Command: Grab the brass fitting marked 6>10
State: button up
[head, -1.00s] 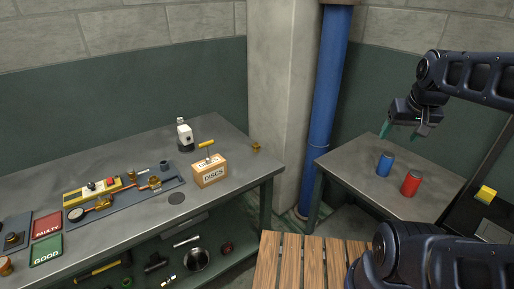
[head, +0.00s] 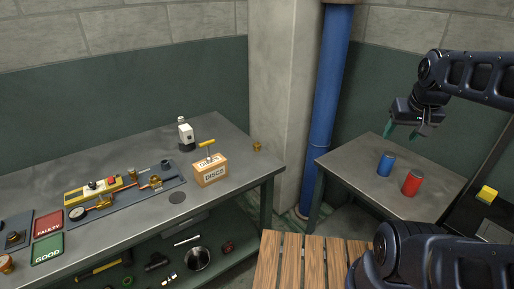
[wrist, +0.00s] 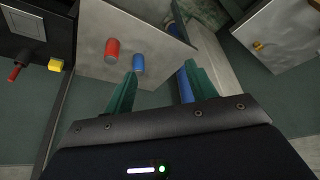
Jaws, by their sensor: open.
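A small brass fitting (head: 257,146) stands alone near the far right corner of the long grey workbench. It also appears as a small brass piece on a grey table top in the wrist view (wrist: 257,46). Another brass piece (head: 155,183) sits on the dark mat, and a copper-coloured one (head: 6,264) is at the bench's left edge. No 6>10 marking is legible on any of them. My gripper (head: 401,133) is open and empty above the right-hand table, far from these pieces. Its two teal fingers stand apart in the wrist view (wrist: 160,72).
A blue can (head: 385,163) and a red can (head: 411,183) stand on the right-hand table (head: 350,165). A blue pipe (head: 328,105) and pale pillar separate the tables. The DISCS box (head: 210,170) and a white-and-black bottle (head: 185,137) stand left of the lone fitting.

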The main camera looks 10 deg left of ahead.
jog(key=w+a+r+n+g, duration=0.1)
jog(key=w+a, duration=0.3)
jog(key=w, duration=0.3)
jog(key=w+a+r+n, duration=0.2)
jog(key=w+a, duration=0.1)
jog(key=w, duration=0.5)
jog(key=n+g, duration=0.4)
jog(key=n, duration=0.3)
send_over(257, 144)
jog(key=f, duration=2.6)
jog(key=shift+w+d+f, duration=0.1)
jog(key=shift+w, duration=0.15)
notch_tip(257, 144, down, 10)
jog(key=shift+f, duration=0.25)
jog(key=c, duration=1.1)
